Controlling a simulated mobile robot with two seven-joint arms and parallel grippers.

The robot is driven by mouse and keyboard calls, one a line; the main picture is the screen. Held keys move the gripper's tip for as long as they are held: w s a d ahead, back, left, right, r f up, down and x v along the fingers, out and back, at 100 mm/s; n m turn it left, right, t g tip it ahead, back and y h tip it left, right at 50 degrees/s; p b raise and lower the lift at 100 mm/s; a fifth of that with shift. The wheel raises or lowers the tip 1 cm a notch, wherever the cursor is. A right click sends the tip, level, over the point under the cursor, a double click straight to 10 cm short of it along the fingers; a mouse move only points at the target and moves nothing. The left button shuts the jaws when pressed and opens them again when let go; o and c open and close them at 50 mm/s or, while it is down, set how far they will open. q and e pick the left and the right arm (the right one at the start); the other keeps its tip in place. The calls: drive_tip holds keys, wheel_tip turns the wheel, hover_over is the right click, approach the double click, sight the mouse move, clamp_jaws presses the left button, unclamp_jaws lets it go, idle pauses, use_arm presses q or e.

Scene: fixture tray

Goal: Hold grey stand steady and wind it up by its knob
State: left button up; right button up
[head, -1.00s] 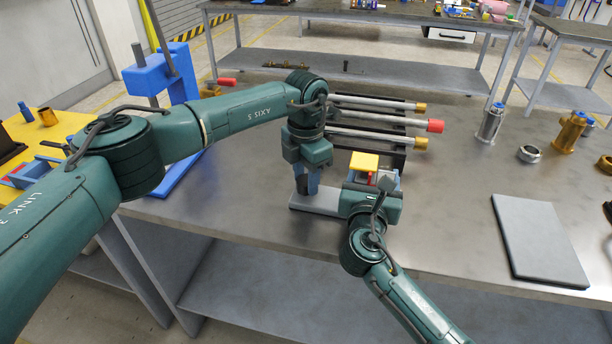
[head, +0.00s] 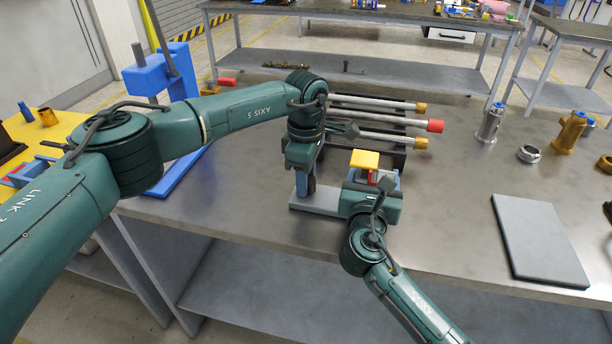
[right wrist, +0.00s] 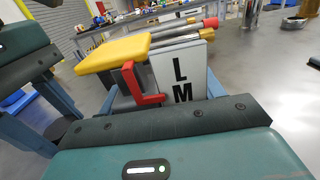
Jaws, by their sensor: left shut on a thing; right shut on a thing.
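The grey stand (head: 324,200) has a flat grey base on the table and a yellow top plate (head: 365,160). In the right wrist view the yellow plate (right wrist: 112,52) sits beside a red pointer (right wrist: 138,88) and a white plate (right wrist: 181,75) lettered L and M. My right gripper (head: 374,184) is shut on the stand's body below the yellow plate, from the near side. Its grip is mostly hidden by its own housing.
Behind the stand a dark rack holds several grey rods (head: 380,122) with yellow and red ends. A grey slab (head: 540,240) lies at the right. A blue frame (head: 165,75) stands at the left. The table between stand and slab is clear.

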use_arm(q)
drive_tip(key=shift+m, duration=1.1)
use_arm(e)
drive_tip(key=shift+f, duration=0.1)
use_arm(q)
drive_tip(key=o, duration=1)
drive_tip(key=shift+r, duration=0.1)
wheel_tip(320, 180, up, 12)
use_arm(e)
drive_tip(key=o, duration=1)
drive_tip(key=shift+s, duration=0.1)
